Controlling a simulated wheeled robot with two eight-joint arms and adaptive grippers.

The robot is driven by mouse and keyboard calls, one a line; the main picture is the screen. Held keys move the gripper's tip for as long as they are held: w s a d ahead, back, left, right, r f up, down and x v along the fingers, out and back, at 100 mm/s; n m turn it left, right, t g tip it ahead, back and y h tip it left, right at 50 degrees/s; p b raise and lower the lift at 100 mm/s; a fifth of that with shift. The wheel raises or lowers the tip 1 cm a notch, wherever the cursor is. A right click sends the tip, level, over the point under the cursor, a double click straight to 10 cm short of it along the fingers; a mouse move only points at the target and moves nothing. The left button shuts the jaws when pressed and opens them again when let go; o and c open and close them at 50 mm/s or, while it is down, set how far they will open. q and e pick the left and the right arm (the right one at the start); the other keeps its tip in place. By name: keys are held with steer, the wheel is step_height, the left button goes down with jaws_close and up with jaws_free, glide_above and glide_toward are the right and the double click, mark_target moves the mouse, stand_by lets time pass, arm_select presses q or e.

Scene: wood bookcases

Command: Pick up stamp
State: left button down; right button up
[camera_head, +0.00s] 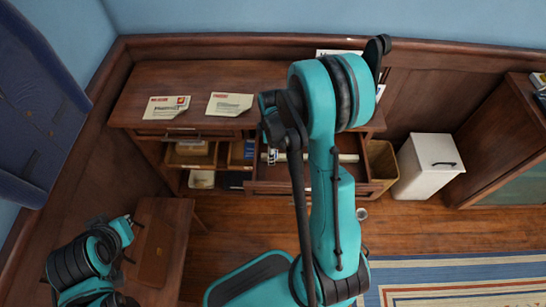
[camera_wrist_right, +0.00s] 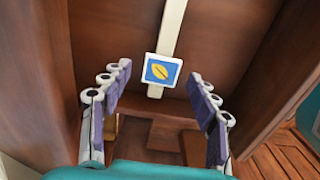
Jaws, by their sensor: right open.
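The stamp (camera_wrist_right: 162,70) is a small white-edged square with a yellow leaf on blue. In the right wrist view it lies against a pale strip (camera_wrist_right: 172,25) inside an open wooden drawer (camera_head: 345,174). My right gripper (camera_wrist_right: 160,74) is open, with one finger on each side of the stamp and a gap to both. In the head view this gripper (camera_head: 271,156) reaches down into the drawer, partly hidden by my arm, and the stamp cannot be made out. My left gripper (camera_head: 128,224) is at the lower left, over a small wooden table, and its opening is unclear.
The drawer belongs to a wooden desk (camera_head: 235,75) with two printed papers (camera_head: 166,107) (camera_head: 229,104) on top. A white bin (camera_head: 425,168) and a tan bin (camera_head: 381,160) stand at its right. The wooden table (camera_head: 158,250) is at the lower left.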

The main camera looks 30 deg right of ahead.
steer(key=shift+f+b, duration=0.2)
steer(key=shift+b, duration=0.1)
stand_by(0.4)
steer(key=c, duration=0.8)
